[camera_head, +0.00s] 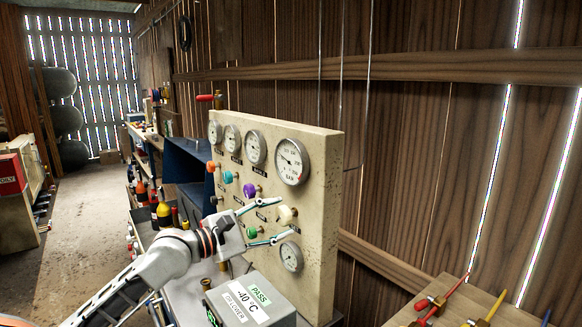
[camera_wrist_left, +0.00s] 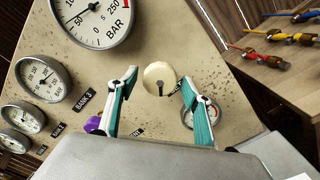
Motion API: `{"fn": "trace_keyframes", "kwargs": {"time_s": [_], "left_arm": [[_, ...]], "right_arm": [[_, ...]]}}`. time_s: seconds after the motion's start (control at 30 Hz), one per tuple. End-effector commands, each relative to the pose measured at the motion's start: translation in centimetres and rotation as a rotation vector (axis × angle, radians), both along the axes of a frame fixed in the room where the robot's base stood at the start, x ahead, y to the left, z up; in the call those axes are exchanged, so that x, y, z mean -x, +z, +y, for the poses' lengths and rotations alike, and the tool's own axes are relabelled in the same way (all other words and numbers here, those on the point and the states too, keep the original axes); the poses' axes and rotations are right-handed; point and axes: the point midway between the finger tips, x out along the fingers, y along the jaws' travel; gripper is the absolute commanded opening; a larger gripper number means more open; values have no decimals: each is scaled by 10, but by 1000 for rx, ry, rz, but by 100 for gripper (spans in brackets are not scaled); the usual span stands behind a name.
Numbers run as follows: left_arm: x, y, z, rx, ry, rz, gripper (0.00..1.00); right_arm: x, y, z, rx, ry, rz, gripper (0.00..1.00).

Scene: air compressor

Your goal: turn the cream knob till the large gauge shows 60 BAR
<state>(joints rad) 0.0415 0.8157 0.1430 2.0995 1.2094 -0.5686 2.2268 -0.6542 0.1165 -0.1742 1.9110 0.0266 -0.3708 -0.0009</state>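The cream knob (camera_head: 287,214) sticks out of the beige panel (camera_head: 325,195), below the large gauge (camera_head: 292,161) marked BAR. The gauge's needle is too small to read exactly; in the left wrist view the gauge (camera_wrist_left: 93,22) is cut off at the top. My left gripper (camera_head: 280,216) is open in front of the panel, one finger above the knob and one below. In the left wrist view the cream knob (camera_wrist_left: 157,78) lies between the fingertips (camera_wrist_left: 160,80), with a gap on each side. My right gripper is not in view.
A small gauge (camera_head: 291,257) sits just below the cream knob.

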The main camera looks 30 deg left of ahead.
Motion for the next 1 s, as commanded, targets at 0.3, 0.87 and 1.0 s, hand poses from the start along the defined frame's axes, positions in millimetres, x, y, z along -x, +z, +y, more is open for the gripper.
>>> {"fn": "trace_keyframes", "kwargs": {"time_s": [0.3,0.87,1.0], "left_arm": [[15,-1,6,-4,1,1,49],[56,0,23,-4,0,-1,49],[56,0,22,-3,1,-2,49]], "right_arm": [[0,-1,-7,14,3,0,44],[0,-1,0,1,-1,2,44],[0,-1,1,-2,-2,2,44]]}}
